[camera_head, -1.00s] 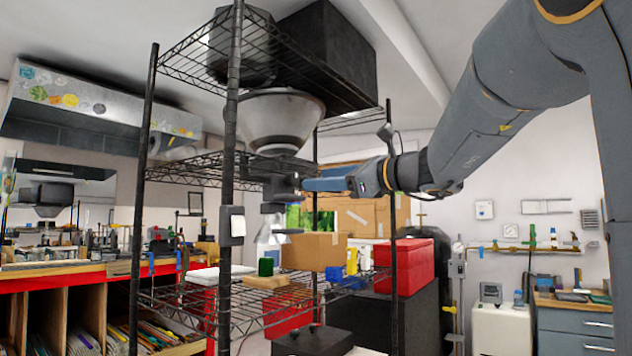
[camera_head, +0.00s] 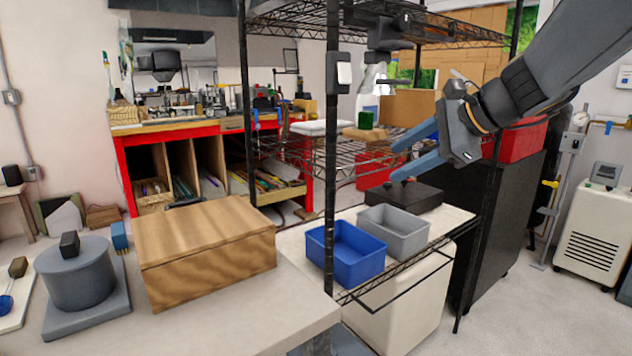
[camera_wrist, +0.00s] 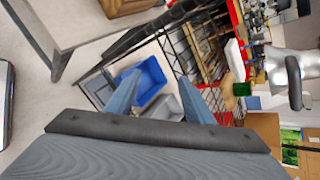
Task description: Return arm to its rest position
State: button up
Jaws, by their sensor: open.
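My gripper (camera_head: 398,162) is in front of the black wire rack, at the right of the head view. Its two blue fingers point left, spread apart with nothing between them. In the wrist view my gripper (camera_wrist: 152,92) also shows with its fingers apart and empty. A grey bin (camera_head: 393,232) and a blue bin (camera_head: 345,253) stand on the lower shelf below and left of the gripper. In the wrist view the blue bin (camera_wrist: 152,80) shows behind the fingers. My arm comes in from the upper right.
The wire rack's post (camera_head: 332,130) and upper shelf (camera_head: 430,38) are close to the gripper. A cardboard box (camera_head: 407,107) and a green block (camera_head: 366,120) are on the rack. A wooden box (camera_head: 205,250) and a grey cylinder (camera_head: 75,275) stand on the front table. A red case (camera_head: 518,140) is behind the arm.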

jog(key=s+d+f+n+g+h+p, duration=0.1)
jog(key=s+f+n+g+h+p, duration=0.2)
jog(key=s+f+n, duration=1.4)
jog(key=s+f+g+h, duration=0.4)
jog(key=s+f, duration=0.2)
jog(key=f, duration=0.2)
jog(key=shift+s+d+g, duration=0.15)
jog(key=shift+s+g, duration=0.25)
